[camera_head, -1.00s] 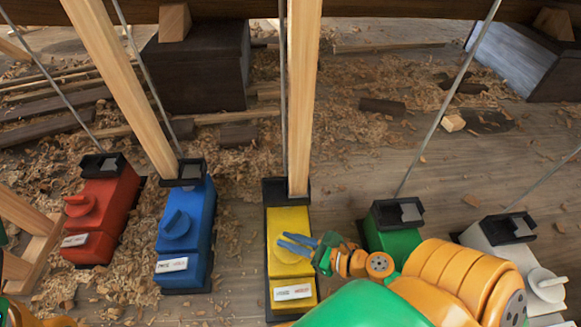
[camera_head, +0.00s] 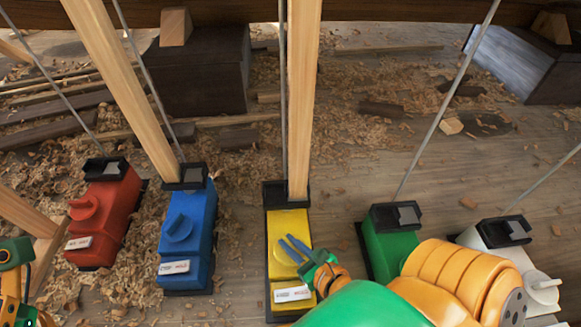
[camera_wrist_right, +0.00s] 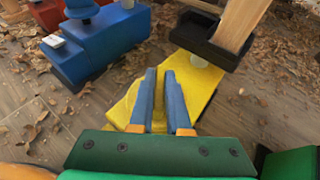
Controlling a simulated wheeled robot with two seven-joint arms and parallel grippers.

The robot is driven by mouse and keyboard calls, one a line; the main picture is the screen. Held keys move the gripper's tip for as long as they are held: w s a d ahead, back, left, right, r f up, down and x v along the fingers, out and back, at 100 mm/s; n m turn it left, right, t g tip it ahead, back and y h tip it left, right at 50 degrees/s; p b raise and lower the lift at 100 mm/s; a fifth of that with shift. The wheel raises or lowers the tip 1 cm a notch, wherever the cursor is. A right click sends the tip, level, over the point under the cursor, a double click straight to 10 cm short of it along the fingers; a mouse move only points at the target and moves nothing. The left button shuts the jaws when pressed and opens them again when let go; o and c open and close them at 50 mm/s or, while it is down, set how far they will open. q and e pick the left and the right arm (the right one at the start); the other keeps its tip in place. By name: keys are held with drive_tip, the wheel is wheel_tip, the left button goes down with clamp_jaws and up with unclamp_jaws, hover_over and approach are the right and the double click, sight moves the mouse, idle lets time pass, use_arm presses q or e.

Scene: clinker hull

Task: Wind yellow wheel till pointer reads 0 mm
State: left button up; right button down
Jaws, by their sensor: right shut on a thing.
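The yellow box (camera_head: 290,226) stands below the middle of the head view, with its yellow wheel (camera_head: 283,252) on top and a white label plate (camera_head: 291,294) at its near end. The yellow box also shows in the right wrist view (camera_wrist_right: 195,95). My right gripper (camera_head: 294,250) is at the wheel, its blue fingers pointing up and left. In the right wrist view, the fingers (camera_wrist_right: 161,92) are shut on the yellow wheel's grip, which they largely hide. I cannot make out a pointer or read a scale. My left gripper's fingers are not visible.
A blue box (camera_head: 188,232) and a red box (camera_head: 104,215) stand to the left. A green box (camera_head: 389,240) and a white box (camera_head: 500,245) stand to the right, partly behind my right arm. A wooden post (camera_head: 301,110) rises behind the yellow box.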

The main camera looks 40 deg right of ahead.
sight(293, 247)
drive_tip(key=c, duration=0.9)
unclamp_jaws()
drive_tip(key=b+v, duration=0.1)
drive_tip(key=v, duration=0.5)
drive_tip(key=shift+f, duration=0.15)
drive_tip(key=shift+s+r+b, duration=0.3)
drive_tip(key=shift+s+r, duration=0.1)
drive_tip(key=shift+s, duration=0.05)
